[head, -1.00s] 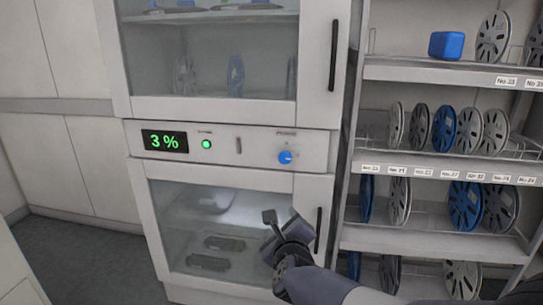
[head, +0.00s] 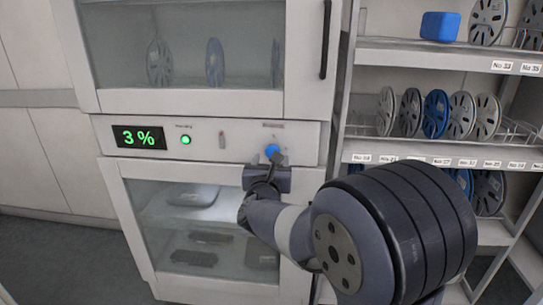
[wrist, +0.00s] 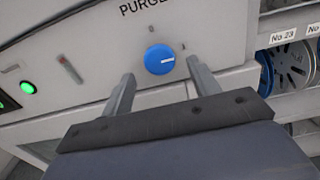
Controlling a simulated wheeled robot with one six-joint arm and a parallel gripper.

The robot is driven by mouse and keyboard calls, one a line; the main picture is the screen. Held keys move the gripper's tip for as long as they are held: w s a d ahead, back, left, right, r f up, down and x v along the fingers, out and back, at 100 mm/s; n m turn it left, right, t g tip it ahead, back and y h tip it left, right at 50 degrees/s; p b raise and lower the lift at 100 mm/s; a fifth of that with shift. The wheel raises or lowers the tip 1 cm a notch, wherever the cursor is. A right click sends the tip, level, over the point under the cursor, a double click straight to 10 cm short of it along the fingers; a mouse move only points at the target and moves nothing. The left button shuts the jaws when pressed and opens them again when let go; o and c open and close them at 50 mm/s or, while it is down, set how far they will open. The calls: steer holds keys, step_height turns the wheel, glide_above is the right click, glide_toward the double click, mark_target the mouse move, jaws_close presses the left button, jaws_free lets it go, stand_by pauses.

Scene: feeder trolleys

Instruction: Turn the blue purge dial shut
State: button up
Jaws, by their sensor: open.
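The blue purge dial (head: 272,150) is on the white control panel of the cabinet, right of the green light. I cannot tell the exact gap to the panel.
Glass doors with black handles (head: 326,40) are above and below. A shelf rack (head: 400,147) with several reels stands close on the right.

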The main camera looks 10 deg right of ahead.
mark_target(273, 151)
steer(key=shift+x, duration=1.4)
steer(key=shift+c, duration=0.2)
steer(key=c, duration=0.9)
